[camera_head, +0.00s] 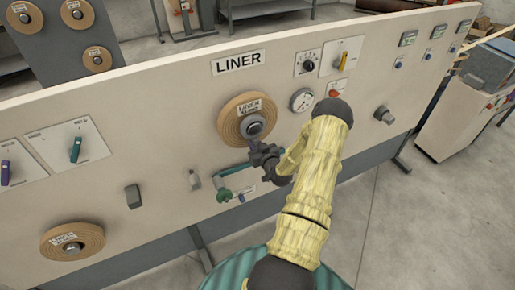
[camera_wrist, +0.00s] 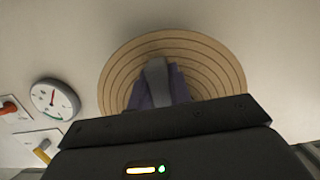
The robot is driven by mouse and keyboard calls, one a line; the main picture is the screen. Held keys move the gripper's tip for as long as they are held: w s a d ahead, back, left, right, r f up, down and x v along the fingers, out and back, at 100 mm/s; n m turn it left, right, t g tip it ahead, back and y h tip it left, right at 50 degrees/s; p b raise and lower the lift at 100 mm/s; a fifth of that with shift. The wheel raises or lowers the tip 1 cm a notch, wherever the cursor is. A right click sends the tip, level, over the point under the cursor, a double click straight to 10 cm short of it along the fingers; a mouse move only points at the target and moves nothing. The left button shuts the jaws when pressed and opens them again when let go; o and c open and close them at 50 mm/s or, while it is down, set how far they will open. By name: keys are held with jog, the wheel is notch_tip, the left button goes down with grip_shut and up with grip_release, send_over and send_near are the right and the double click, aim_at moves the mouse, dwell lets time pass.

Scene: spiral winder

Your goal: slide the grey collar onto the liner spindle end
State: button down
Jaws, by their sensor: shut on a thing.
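The liner roll (camera_head: 231,125) is a tan wound disc on the panel under the LINER sign; its rings also fill the middle of the wrist view (camera_wrist: 118,85). The grey collar (camera_head: 254,128) shows as a round grey piece in front of the roll's centre. In the wrist view a grey piece, the collar (camera_wrist: 156,80), stands between my fingers. My gripper (camera_head: 263,150) is shut on the collar from below right. The spindle end is mostly hidden behind the collar and fingers; I cannot tell whether the collar is around it or just in front.
A pressure gauge (camera_head: 302,100) and a black dial (camera_head: 307,63) sit right of the roll. A grey knob (camera_head: 384,115) is farther right. Another roll (camera_head: 88,239) is at lower left. Open floor lies at right.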

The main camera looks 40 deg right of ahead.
jog(key=shift+w+d, duration=0.15)
jog(key=shift+w, duration=0.4)
jog(key=shift+w+f+b, duration=0.1)
jog(key=shift+f+b, duration=0.05)
jog(key=shift+b, duration=0.2)
jog(key=c, duration=1.2)
grip_release()
jog(key=shift+o, duration=0.2)
jog(key=o, duration=0.4)
